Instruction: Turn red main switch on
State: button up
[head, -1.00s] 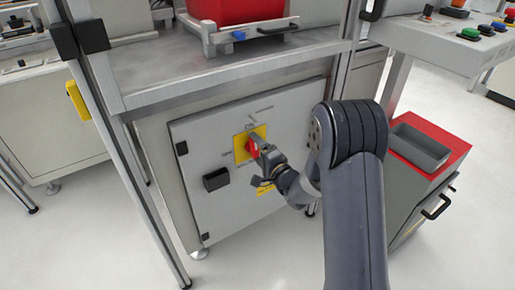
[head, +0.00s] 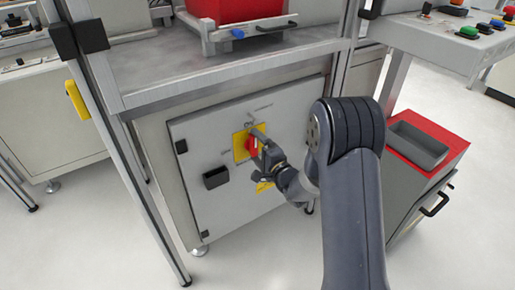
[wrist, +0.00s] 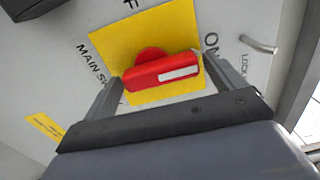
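The red main switch (wrist: 152,76) is a rotary handle with a white mark on a yellow plate (wrist: 110,45). It is on the grey cabinet door, and it also shows in the head view (head: 252,147). In the wrist view the white-marked end points right, towards the ON side. OFF is partly cut off at the top. My gripper (wrist: 164,72) is at the switch, one finger at each end of the handle, seemingly touching both. In the head view my gripper (head: 259,150) partly covers the switch and plate.
The cabinet door (head: 195,130) has a black latch (head: 216,177) left of the switch. A metal worktop (head: 160,72) with a red bin (head: 237,10) overhangs it. A frame post (head: 130,165) stands at left. A red-topped cart (head: 445,140) stands at right.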

jog(key=shift+o, duration=0.7)
jog(key=p+v, duration=0.1)
jog(key=v, duration=0.9)
jog(key=shift+s+d+p, duration=0.25)
jog(key=shift+s+p, duration=0.1)
jog(key=shift+w, duration=0.1)
jog(key=b+x, duration=0.1)
jog(key=x, duration=0.9)
jog(key=shift+w+a+b, duration=0.3)
jog(key=shift+b, duration=0.1)
jog(key=shift+s, duration=0.1)
